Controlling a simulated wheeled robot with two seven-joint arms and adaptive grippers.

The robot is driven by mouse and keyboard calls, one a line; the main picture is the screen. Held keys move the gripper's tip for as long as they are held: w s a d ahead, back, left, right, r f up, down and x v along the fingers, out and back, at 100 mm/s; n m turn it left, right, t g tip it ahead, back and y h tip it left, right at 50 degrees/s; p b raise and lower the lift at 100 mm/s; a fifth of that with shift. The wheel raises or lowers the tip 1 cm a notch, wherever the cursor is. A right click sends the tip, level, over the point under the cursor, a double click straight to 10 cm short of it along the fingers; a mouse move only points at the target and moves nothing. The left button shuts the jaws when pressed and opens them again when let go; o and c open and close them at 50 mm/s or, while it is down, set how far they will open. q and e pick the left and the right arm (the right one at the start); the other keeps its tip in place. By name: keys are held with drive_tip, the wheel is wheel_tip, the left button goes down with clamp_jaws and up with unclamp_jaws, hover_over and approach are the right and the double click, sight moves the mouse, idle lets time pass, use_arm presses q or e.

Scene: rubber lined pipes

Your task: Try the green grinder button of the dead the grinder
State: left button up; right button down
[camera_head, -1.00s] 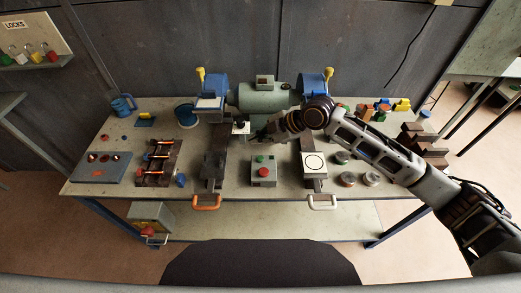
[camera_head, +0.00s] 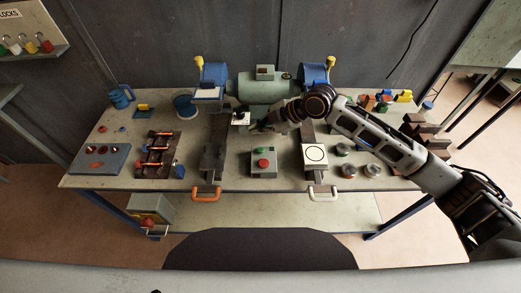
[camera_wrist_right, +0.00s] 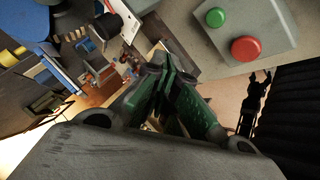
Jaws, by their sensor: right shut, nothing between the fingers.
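The grinder (camera_head: 262,90), a green motor body between two blue wheel guards, stands at the back middle of the bench. In front of it is a grey button box (camera_head: 263,171) with a green button (camera_head: 263,152) behind a red button (camera_head: 263,163). The wrist view shows the green button (camera_wrist_right: 215,17) and the red button (camera_wrist_right: 246,48) at the upper right. My right gripper (camera_head: 254,127) is shut and empty, between the grinder and the box, just beyond the green button and apart from it. Its green-padded fingers (camera_wrist_right: 165,65) show in the wrist view. My left gripper is out of view.
A dark bar with an orange handle (camera_head: 206,194) lies left of the box. A white plate with a circle (camera_head: 316,153) is to the right, beside several round tins (camera_head: 349,170). A rack with orange pieces (camera_head: 158,150) lies further left.

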drive_tip(key=b, duration=0.4)
hover_over(260, 151)
drive_tip(key=shift+f, duration=2.55)
drive_tip(key=shift+f+b, duration=0.35)
drive_tip(key=shift+f, duration=0.35)
drive_tip(key=shift+f+b, duration=0.3)
drive_tip(key=shift+f, duration=0.35)
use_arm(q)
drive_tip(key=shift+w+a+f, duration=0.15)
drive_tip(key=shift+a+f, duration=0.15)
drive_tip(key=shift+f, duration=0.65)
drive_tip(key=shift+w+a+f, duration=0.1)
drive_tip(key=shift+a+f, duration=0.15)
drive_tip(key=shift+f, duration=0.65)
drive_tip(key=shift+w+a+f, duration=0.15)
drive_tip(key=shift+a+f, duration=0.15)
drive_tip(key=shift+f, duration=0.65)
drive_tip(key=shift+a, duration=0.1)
use_arm(e)
drive_tip(key=shift+f, duration=0.4)
